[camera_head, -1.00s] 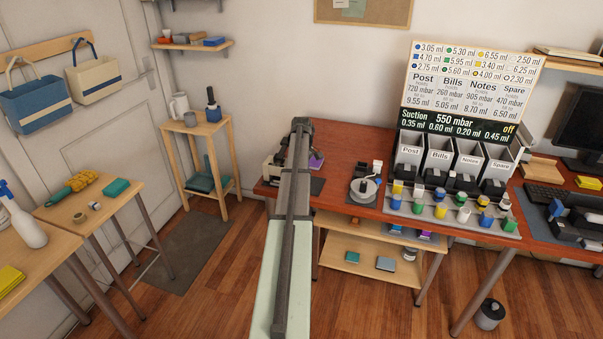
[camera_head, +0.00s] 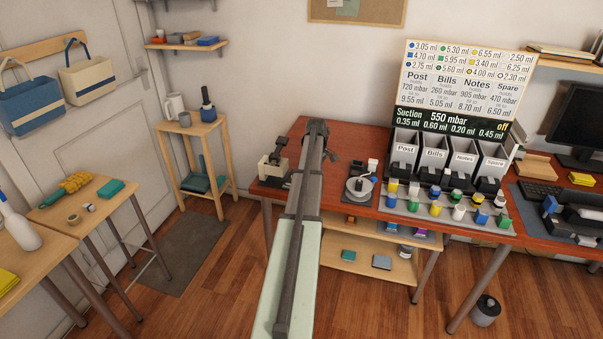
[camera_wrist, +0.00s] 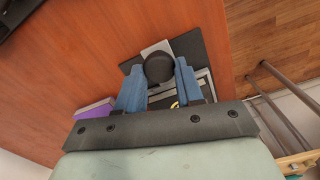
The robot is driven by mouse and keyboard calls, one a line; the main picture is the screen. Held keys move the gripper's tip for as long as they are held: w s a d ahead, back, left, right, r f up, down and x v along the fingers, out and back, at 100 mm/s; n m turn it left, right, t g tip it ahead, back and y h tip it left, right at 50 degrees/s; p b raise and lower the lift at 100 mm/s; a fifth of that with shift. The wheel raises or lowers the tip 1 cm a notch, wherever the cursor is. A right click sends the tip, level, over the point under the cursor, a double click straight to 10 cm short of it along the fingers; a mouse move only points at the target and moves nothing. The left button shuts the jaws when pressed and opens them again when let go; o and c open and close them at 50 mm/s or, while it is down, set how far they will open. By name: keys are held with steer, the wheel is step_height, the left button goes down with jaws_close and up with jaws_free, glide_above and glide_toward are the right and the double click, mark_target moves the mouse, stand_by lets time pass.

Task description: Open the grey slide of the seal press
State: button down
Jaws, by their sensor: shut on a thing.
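In the wrist view, my gripper (camera_wrist: 158,82) has its two blue fingers on either side of a round black knob (camera_wrist: 159,68) and is shut on it. A light grey flat piece (camera_wrist: 155,47) shows just behind the knob, over a dark mat (camera_wrist: 190,44). More grey parts and a bit of yellow show between the fingers, partly hidden by them. In the head view, a cream and dark device (camera_head: 270,168), which looks like the seal press, sits at the table's left end. My arm hides the fingers there. How far the slide is open cannot be told.
A purple box (camera_wrist: 95,108) lies left of the fingers in the wrist view. The red-brown table (camera_head: 345,201) also carries a round grey device (camera_head: 359,188), labelled bins (camera_head: 434,152) and several bottles. The table edge is close on the right in the wrist view.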

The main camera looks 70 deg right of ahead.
steer(key=s, duration=0.3)
steer(key=shift+s, duration=0.2)
steer(key=c, duration=0.7)
jaws_free()
steer(key=shift+r, duration=0.1)
step_height(320, 180, up, 14)
steer(key=shift+f, duration=0.2)
steer(key=shift+w, duration=0.1)
